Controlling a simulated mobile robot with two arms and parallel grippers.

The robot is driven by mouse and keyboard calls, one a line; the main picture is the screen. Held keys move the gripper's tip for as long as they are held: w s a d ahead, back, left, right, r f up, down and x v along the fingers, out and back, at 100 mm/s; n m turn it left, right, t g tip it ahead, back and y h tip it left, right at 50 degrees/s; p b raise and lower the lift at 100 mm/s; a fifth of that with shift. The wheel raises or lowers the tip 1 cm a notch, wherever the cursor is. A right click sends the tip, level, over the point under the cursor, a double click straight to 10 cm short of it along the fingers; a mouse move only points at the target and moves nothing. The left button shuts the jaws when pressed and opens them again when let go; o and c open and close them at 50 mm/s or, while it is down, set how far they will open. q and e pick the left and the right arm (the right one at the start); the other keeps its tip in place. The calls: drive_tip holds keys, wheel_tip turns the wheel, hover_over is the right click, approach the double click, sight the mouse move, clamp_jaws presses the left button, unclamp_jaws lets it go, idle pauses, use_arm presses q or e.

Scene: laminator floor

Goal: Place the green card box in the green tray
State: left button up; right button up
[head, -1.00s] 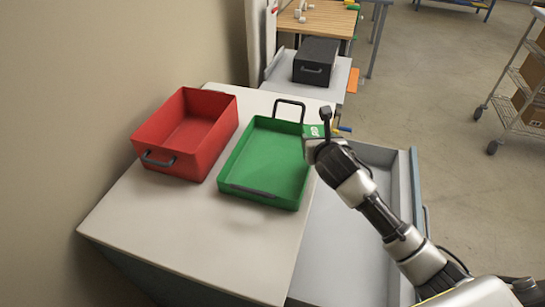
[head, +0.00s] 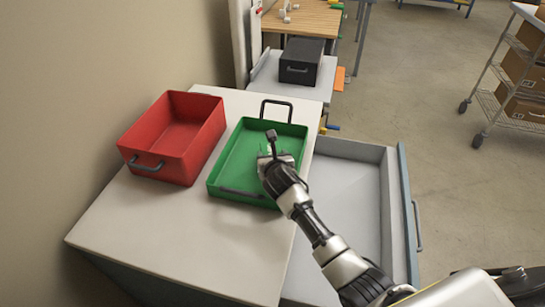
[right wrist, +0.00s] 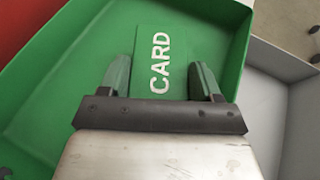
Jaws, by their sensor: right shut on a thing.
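The green card box (right wrist: 160,45), with "CARD" in white letters, is between the fingers of my right gripper (right wrist: 160,82) in the right wrist view. The gripper is shut on it. The green tray (head: 228,165) stands on the white worktop, with a black handle at each end. In the head view my right gripper (head: 275,155) is over the tray's right half and hides part of its interior; the box is hard to tell from the green there. I cannot tell whether the box touches the tray floor. My left gripper is not in view.
A red tray (head: 171,137) stands just left of the green one. An open grey drawer (head: 345,205) sticks out on the right. A black box (head: 302,61) sits on another surface behind. A wire cart (head: 505,85) stands at the right. The worktop's front (head: 180,235) is clear.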

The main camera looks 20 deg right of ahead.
drive_tip(key=shift+f, duration=0.15)
drive_tip(key=o, duration=1.1)
drive_tip(key=shift+c, duration=0.2)
drive_tip(key=shift+r, duration=0.2)
drive_tip(key=v, duration=1.2)
drive_tip(key=shift+s+f, duration=0.1)
